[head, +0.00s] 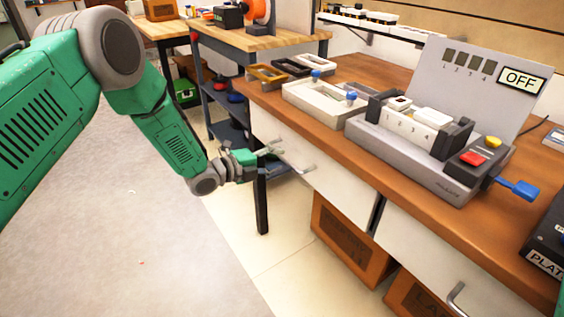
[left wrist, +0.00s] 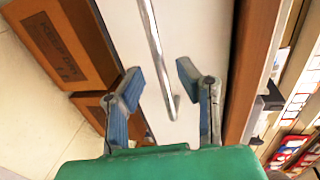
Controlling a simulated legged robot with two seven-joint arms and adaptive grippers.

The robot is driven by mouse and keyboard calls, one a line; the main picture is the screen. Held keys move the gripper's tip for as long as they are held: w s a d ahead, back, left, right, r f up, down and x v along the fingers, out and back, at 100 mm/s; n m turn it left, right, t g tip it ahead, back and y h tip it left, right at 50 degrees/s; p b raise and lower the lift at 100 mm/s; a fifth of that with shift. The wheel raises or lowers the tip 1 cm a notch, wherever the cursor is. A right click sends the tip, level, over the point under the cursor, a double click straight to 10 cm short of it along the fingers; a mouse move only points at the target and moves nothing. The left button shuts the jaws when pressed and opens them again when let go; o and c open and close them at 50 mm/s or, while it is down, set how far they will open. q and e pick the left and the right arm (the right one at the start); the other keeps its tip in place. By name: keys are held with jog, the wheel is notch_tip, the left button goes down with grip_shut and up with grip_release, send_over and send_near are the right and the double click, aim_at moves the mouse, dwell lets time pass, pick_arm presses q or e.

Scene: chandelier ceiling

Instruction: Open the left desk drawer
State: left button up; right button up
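The left desk drawer has a white front (head: 335,183) under the wooden desktop, and it looks closed. Its metal bar handle (head: 298,164) sticks out toward my left gripper (head: 268,151). In the left wrist view the left gripper (left wrist: 158,78) is open, its two blue-grey fingers spread apart. The handle (left wrist: 156,45) runs between the fingers there, with its near end in the gap. I cannot tell how deep the handle sits, and neither finger clearly touches it.
The brown desktop (head: 387,73) carries a grey device with an OFF sign (head: 520,79) and a pale fixture (head: 325,101). A second white drawer (head: 435,262) is to the right. Brown boxes (head: 345,240) stand underneath.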

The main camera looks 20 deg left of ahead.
pick_arm(q)
jog(key=shift+x, duration=1.15)
grip_shut()
jog(key=shift+s, duration=0.1)
